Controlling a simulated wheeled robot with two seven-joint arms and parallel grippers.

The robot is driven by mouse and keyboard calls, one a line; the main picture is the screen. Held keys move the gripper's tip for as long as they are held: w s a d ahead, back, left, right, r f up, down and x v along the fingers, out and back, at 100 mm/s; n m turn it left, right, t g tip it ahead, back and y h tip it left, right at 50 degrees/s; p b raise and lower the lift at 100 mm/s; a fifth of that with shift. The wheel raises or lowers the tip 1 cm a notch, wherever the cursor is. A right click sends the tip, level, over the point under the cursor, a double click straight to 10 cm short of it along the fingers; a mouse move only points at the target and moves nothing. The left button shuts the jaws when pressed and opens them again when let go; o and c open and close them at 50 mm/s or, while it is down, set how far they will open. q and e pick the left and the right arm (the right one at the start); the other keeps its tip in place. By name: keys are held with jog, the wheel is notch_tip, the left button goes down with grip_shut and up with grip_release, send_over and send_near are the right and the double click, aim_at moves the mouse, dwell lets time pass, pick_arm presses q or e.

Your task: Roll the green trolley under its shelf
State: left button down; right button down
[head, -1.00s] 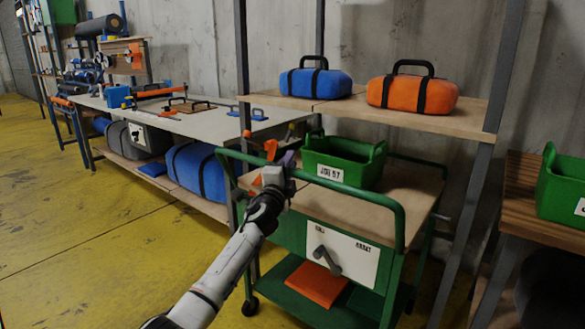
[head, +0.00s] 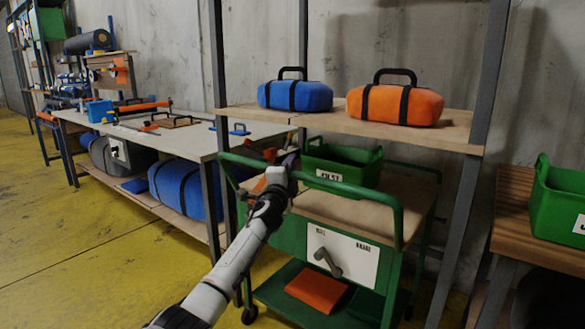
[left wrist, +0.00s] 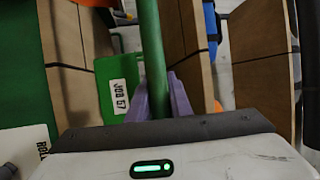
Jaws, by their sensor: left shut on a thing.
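The green trolley (head: 395,265) stands at the front of the shelf (head: 440,132), its back part beneath the shelf board and its handle end sticking out in front. Its green push bar (head: 345,187) faces me. My left gripper (head: 287,162) is shut around the bar near its left end. In the left wrist view, the purple fingers (left wrist: 165,98) sit on both sides of the green bar (left wrist: 152,50). A white panel (head: 350,262) with a grey lever (head: 327,262) and roll and brake labels is on the trolley's front. My right gripper is out of view.
A green bin (head: 345,166) labelled JOB 57 rides on the trolley top; an orange block (head: 316,292) lies on its lower deck. Blue (head: 295,95) and orange (head: 395,104) bags sit on the shelf. A workbench (head: 190,140) stands left, a wooden rack (head: 510,225) right. Yellow floor is clear front left.

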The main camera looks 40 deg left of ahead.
pick_arm(q)
jog(key=shift+r, duration=0.3)
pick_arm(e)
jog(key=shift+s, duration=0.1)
pick_arm(q)
jog(key=c, duration=1.8)
grip_release()
jog(key=shift+w+f, duration=0.1)
jog(key=shift+o, duration=0.9)
jog(key=shift+w+f, duration=0.1)
jog(key=shift+w, duration=0.05)
jog(key=p+v, duration=0.2)
jog(key=v, duration=0.8)
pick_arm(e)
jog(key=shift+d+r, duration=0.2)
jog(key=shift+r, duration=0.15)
